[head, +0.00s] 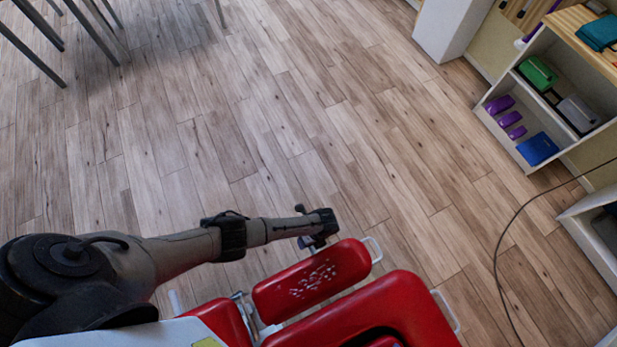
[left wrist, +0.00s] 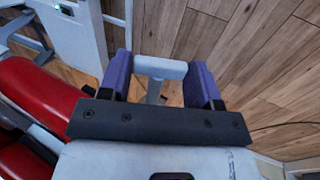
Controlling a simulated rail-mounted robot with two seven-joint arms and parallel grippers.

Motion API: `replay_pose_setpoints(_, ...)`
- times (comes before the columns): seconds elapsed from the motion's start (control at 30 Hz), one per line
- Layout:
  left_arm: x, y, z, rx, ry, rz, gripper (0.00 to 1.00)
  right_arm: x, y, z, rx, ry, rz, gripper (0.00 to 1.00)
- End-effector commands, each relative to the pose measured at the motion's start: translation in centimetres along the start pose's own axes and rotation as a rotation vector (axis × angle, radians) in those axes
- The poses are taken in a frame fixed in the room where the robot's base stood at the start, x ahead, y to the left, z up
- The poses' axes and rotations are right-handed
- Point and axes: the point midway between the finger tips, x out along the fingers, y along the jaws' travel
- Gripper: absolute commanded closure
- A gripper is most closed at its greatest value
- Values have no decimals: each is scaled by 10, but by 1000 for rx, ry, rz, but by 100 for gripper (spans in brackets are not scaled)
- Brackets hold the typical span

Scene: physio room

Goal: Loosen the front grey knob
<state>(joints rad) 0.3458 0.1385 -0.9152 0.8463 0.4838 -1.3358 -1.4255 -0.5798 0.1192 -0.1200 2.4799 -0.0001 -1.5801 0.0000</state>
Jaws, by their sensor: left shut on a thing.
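A light grey T-shaped knob (left wrist: 160,68) with a short stem sits between the two purple-blue fingers of my left gripper (left wrist: 161,78) in the left wrist view. The gripper is shut on the knob, one finger at each end of its crossbar. In the head view my left arm reaches in from the left, and its gripper (head: 314,240) is just beyond the red padded rest with small holes (head: 312,280). The knob cannot be made out in the head view. My right gripper is in neither view.
Red padding of the treatment table (head: 390,305) fills the bottom, with white loop handles (head: 447,311) at its edges. Open shelves (head: 590,140) with coloured items stand at right. A dark cable (head: 498,250) lies on the floor. Metal legs (head: 92,30) stand far left. The wooden floor between is clear.

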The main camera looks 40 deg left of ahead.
Motion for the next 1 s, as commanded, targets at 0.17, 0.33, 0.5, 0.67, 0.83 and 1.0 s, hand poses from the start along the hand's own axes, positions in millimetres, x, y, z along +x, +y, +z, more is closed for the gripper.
replay_pose_setpoints(0.17, 2, -3, 0, -1, 0, 91, 66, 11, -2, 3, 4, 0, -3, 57)
replay_pose_setpoints(0.33, 2, -4, 0, 0, -1, 146, 66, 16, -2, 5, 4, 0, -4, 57)
replay_pose_setpoints(0.5, 1, -4, 0, 0, -1, 171, 66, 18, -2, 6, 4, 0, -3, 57)
replay_pose_setpoints(0.67, 0, -3, 0, -1, -1, 177, 66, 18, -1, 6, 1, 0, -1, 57)
replay_pose_setpoints(0.83, 0, -3, 1, 0, -1, 177, 66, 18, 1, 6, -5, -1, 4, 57)
replay_pose_setpoints(1.0, 1, -3, 0, 0, -1, 176, 34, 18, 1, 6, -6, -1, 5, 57)
